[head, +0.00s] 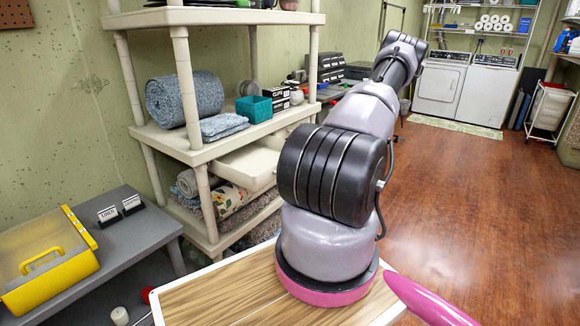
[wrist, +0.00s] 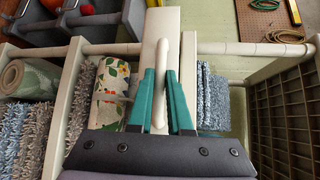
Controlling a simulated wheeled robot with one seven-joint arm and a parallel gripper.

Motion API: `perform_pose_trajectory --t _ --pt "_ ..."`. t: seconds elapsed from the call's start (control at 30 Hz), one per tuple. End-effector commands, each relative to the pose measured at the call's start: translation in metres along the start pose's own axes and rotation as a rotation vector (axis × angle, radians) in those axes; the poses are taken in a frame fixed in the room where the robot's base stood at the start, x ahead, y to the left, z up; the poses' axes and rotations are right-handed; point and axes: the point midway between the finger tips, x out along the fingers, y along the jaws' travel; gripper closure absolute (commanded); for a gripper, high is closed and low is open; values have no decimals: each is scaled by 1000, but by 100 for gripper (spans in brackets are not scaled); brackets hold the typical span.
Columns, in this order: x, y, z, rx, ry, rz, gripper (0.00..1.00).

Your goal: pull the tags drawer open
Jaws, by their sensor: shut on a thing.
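A cream drawer (head: 240,168) sits under the middle shelf of the cream shelving unit. It sticks out, and part of its inside shows; my arm hides its right side. In the wrist view my gripper (wrist: 163,118) has teal fingers on either side of a pale upright handle bar (wrist: 161,65), shut on it. Behind the bar is a cream drawer front (wrist: 180,70). No tags label is readable, and I cannot tell for certain that this is the same drawer as in the head view. My gripper is hidden behind my arm in the head view.
The shelving unit (head: 197,152) holds a blue rolled rug (head: 185,98), a teal bin (head: 254,108) and rolled textiles below. A grey bench (head: 125,240) with a yellow case (head: 45,260) stands at left. Wooden floor (head: 470,190) is clear at right.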

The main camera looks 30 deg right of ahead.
Motion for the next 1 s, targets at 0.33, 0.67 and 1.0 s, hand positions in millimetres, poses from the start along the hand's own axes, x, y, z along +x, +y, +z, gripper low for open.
perform_pose_trajectory --t 0.33,0.67,1.0 --pt "0 0 0 0 1 1 70" --pt "-6 0 -1 0 2 0 70" --pt "-68 1 -1 -1 4 0 70"
